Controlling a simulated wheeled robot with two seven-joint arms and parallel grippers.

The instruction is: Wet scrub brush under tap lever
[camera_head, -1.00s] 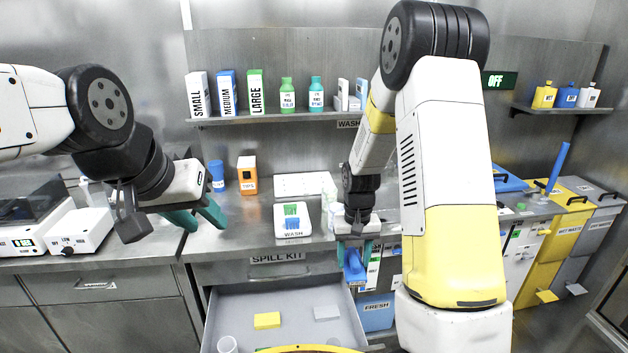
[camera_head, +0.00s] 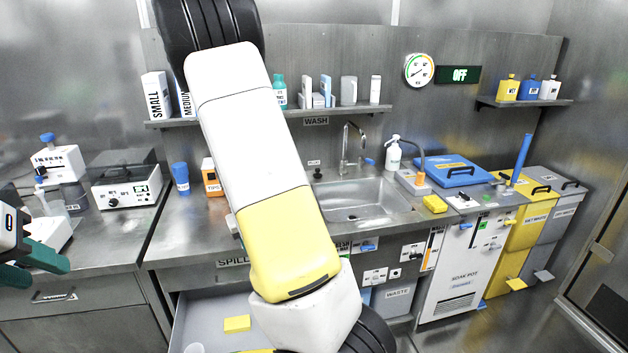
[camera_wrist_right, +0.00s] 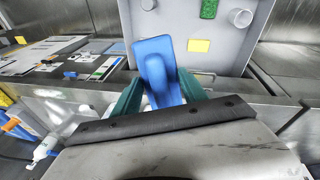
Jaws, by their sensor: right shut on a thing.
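The blue scrub brush (camera_wrist_right: 155,68) is in the right wrist view, between the two teal fingers of my right gripper (camera_wrist_right: 158,92), which is shut on it. In the head view, my right arm hides that gripper and the brush.
An open drawer (camera_head: 192,312) holds a yellow block (camera_head: 237,323). A white pump bottle (camera_head: 393,154) and yellow sponge (camera_head: 434,204) stand right of the basin. A shelf (camera_head: 345,110) with boxes and bottles runs above the sink. Blue cup (camera_head: 181,178) stands on the left counter.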

